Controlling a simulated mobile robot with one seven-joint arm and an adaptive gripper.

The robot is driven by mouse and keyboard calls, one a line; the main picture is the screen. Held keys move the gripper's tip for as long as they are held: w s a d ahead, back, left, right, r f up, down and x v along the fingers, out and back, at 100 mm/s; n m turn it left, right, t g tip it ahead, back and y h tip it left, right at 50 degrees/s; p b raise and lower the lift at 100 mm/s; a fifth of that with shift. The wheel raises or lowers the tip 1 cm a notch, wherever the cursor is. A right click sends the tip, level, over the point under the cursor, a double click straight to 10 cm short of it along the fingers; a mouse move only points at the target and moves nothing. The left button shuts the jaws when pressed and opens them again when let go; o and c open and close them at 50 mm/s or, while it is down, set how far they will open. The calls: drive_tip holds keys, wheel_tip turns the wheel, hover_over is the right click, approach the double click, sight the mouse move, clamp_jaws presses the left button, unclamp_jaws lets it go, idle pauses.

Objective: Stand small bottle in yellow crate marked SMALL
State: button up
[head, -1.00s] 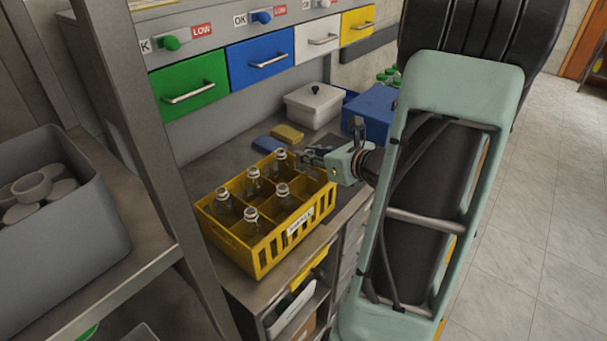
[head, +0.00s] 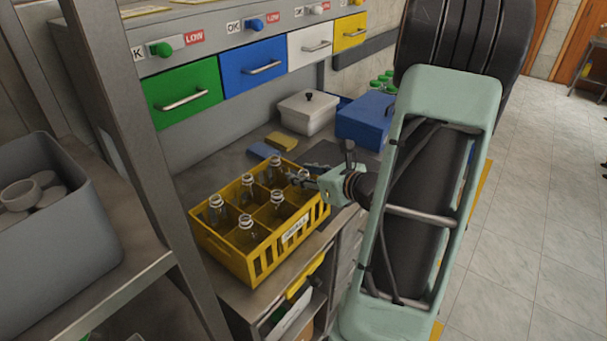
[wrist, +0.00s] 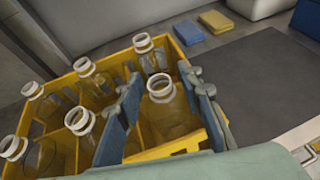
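The yellow crate (head: 238,266), with a label on its front, stands on the counter and is divided into compartments. Several clear bottles with pale neck rings stand in it, such as one at the front (head: 246,235). The small bottle (head: 304,175) is upright at the crate's right end, its base hidden. My gripper (head: 308,184) is low over that end. Finger contact on the left is hard to see.
Behind the crate are blue and yellow sponges (head: 281,141), a white lidded box (head: 308,112) and a blue box (head: 364,122). Colored drawers (head: 252,66) hang above. A metal shelf post (head: 140,170) and grey bin (head: 75,230) stand left.

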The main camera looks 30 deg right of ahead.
drive_tip(key=shift+r, duration=0.2)
drive_tip(key=v, duration=1.2)
